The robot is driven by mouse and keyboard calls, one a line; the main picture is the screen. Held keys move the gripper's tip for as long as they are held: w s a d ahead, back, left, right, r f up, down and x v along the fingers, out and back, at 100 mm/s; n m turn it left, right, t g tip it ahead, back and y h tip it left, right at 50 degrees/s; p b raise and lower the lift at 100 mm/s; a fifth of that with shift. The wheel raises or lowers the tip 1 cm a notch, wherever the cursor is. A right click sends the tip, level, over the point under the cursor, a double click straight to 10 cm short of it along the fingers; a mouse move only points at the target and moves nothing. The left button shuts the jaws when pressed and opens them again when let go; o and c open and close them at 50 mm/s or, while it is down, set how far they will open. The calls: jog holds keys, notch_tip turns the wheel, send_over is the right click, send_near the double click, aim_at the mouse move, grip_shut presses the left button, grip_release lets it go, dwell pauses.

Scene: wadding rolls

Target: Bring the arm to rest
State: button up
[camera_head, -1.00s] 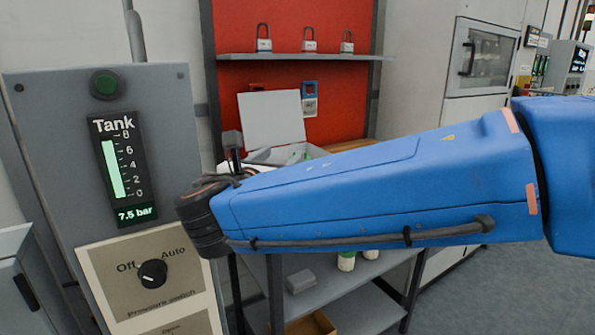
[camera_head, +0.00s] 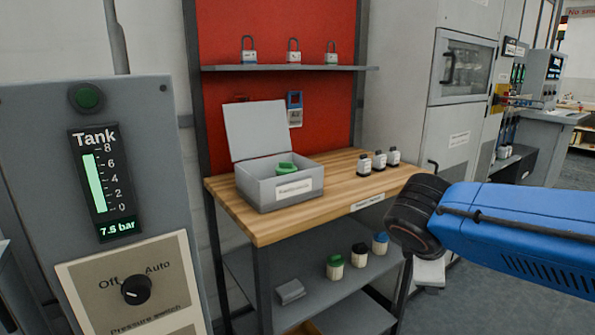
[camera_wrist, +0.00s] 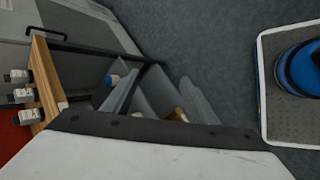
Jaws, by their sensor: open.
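My blue arm (camera_head: 520,235) enters the head view from the right. Its black round joint (camera_head: 418,215) is in front of the right end of the workbench, well apart from the tank panel.
The tank panel (camera_head: 95,235) stands at the left, reading 7.5 bar. The wooden workbench (camera_head: 270,228) carries an open grey box (camera_head: 290,190) and small bottles (camera_head: 379,160). Jars (camera_head: 359,255) stand on its lower shelf. A grey cabinet (camera_head: 460,125) stands behind.

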jog(key=s+d+f+m+y, duration=0.1)
jog(key=s+f+m+y, duration=0.4)
jog(key=s+m, duration=0.7)
notch_tip(320, 180, down, 3)
jog(key=shift+r+m+g, duration=0.15)
jog(key=shift+m+g, duration=0.25)
jog(key=shift+m, duration=0.5)
